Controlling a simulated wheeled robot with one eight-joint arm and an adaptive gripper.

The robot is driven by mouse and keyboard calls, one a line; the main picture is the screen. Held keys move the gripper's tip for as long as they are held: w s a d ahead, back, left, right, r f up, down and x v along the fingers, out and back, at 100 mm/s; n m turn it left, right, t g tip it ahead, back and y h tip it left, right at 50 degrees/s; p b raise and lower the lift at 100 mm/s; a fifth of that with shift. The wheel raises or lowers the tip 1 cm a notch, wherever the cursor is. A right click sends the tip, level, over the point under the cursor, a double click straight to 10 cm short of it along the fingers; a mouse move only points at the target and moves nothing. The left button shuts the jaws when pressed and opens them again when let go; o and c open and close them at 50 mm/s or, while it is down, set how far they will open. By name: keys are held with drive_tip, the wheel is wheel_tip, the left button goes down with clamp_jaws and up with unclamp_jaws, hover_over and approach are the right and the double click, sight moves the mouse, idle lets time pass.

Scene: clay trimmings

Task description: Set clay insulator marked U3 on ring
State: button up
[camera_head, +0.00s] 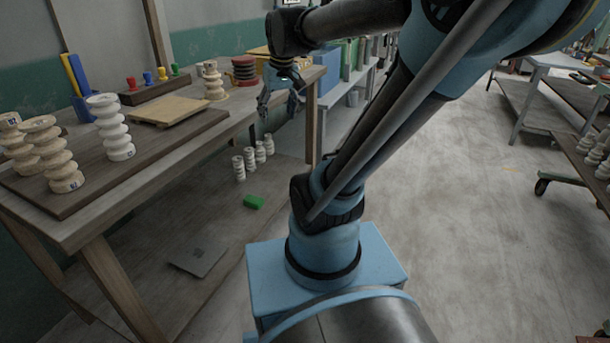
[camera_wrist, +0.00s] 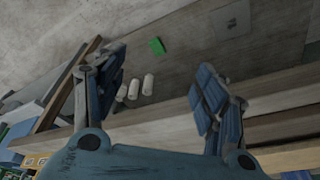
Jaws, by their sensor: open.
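Several ribbed clay insulators stand upright on the dark board at the left of the workbench in the head view: a white one (camera_head: 111,127), a cream one (camera_head: 53,153) and another cream one (camera_head: 16,141) at the left edge. They carry small dark labels that I cannot read, so I cannot tell which is U3. Another cream insulator (camera_head: 212,81) stands farther back, near the pale wooden board. I cannot make out a ring.
The workbench (camera_head: 215,127) has a pale board (camera_head: 168,110), a dark red stack (camera_head: 244,70) and a coloured-peg rack (camera_head: 154,86). Below lie small white insulators (camera_head: 239,168), a green block (camera_head: 254,202) and a grey plate (camera_head: 199,257).

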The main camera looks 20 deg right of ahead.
drive_tip(key=s+d+f+m, duration=0.1)
drive_tip(key=s+d+f, duration=0.1)
drive_tip(key=s+f, duration=0.5)
drive_tip(key=s+d+f+m, duration=0.1)
drive_tip(key=s+d+f, duration=0.2)
drive_tip(key=s+f, duration=0.4)
drive_tip(key=shift+s+f+g+h, duration=0.2)
drive_tip(key=shift+g+h, duration=0.1)
drive_tip(key=shift+g, duration=0.1)
drive_tip(key=shift+w, duration=0.1)
drive_tip(key=shift+w+f, duration=0.2)
drive_tip(key=shift+w, duration=0.25)
